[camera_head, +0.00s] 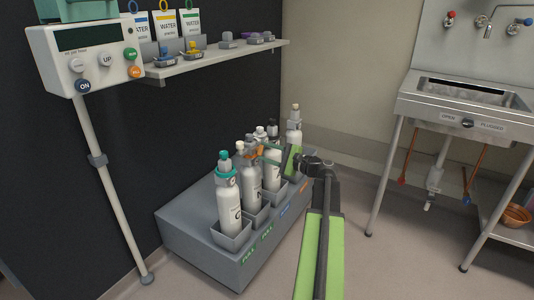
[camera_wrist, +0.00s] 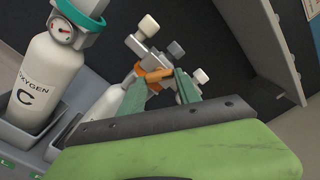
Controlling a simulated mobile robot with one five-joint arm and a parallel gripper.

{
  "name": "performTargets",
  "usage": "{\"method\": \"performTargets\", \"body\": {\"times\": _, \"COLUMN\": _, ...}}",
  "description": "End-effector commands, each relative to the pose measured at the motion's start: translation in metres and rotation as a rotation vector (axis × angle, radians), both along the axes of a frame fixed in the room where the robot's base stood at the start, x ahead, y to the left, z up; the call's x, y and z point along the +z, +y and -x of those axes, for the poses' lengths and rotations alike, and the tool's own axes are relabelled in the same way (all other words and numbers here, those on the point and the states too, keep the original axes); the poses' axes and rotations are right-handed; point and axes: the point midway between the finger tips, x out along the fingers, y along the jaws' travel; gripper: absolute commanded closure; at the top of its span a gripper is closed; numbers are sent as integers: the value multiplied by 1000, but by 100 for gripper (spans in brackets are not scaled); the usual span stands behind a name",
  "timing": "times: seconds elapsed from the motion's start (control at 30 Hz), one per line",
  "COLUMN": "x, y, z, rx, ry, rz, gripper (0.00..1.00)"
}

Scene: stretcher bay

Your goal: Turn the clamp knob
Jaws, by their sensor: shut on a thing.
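My gripper (camera_head: 268,153) reaches in from the right among the upright gas cylinders. In the wrist view its two green fingers (camera_wrist: 161,82) are closed around an orange knob-like part (camera_wrist: 153,75), at the valve of a white cylinder. The orange part (camera_head: 258,153) also shows small in the head view, partly hidden by the fingers. I take it to be the clamp knob, but no label shows on it. Grey valve pieces with pale and dark ends stick out close around it.
A white oxygen cylinder (camera_head: 229,200) with a teal collar stands close left, its gauge (camera_wrist: 61,30) facing the wrist camera. Several cylinders share the grey base (camera_head: 200,240). A panel on a pole (camera_head: 110,190) and a shelf (camera_head: 215,57) are behind; a steel sink (camera_head: 460,105) stands right.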

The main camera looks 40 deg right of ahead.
Motion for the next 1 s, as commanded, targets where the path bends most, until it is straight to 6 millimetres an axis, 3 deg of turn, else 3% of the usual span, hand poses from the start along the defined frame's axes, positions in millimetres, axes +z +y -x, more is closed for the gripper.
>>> {"method": "performTargets", "body": {"times": 0.5, "x": -2, "y": 1, "z": 0, "rx": -1, "ry": 94, "rz": -385, "gripper": 100}}
{"method": "performTargets", "body": {"times": 1.0, "x": -2, "y": 2, "z": 0, "rx": -1, "ry": 122, "rz": -500, "gripper": 100}}
